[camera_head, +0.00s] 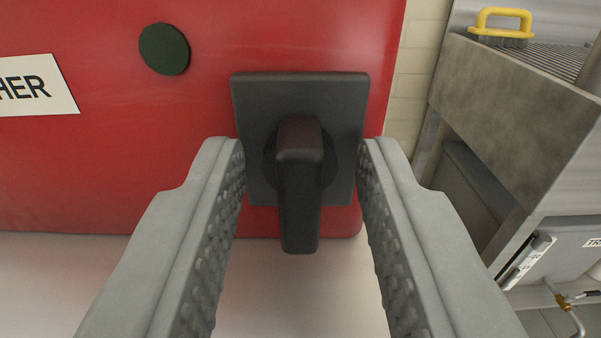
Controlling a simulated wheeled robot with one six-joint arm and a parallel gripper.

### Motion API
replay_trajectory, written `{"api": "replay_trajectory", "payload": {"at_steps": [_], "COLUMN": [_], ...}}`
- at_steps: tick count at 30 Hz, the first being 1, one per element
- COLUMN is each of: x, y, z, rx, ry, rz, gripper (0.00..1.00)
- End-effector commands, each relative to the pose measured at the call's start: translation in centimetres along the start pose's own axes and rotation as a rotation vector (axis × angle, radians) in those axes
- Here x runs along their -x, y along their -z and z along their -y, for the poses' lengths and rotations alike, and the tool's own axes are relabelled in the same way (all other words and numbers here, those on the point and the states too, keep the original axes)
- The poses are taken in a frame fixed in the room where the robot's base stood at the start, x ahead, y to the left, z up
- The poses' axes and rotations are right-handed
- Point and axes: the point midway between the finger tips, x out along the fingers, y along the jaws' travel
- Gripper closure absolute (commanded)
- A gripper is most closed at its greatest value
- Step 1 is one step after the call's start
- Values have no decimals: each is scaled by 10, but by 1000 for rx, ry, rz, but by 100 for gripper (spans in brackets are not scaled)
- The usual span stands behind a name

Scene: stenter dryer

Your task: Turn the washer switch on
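The washer switch (300,185) is a black rotary handle on a dark square plate (255,100). It is on the red panel (200,120), at its lower right part in the picture. The handle points down and sticks out toward me. My gripper (303,155) is open, with one grey ridged finger on each side of the handle. There are gaps between the fingers and the handle. The fingertips reach the sides of the plate in the picture; I cannot tell whether they touch it. A white label ending in "HER" (35,86) is at the left on the panel.
A dark green round button or lamp (164,49) is on the red panel, up and left of the switch. Pale wall tiles show between the panel and the unit.

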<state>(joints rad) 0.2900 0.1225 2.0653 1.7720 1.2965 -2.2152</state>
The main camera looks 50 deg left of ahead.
Motion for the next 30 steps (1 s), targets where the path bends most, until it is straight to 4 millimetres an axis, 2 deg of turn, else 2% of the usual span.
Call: {"api": "replay_trajectory", "payload": {"at_steps": [1, 6, 17, 23, 30], "x": [0, 0, 0, 0, 0], "y": [0, 0, 0, 0, 0], "z": [0, 0, 0, -1, -2], "rx": [0, 0, -49, -167, -383], "ry": [0, 0, 0, 0, 0], "rz": [0, 0, 0, 0, 0], "gripper": [67, 99, 99, 99, 99]}}
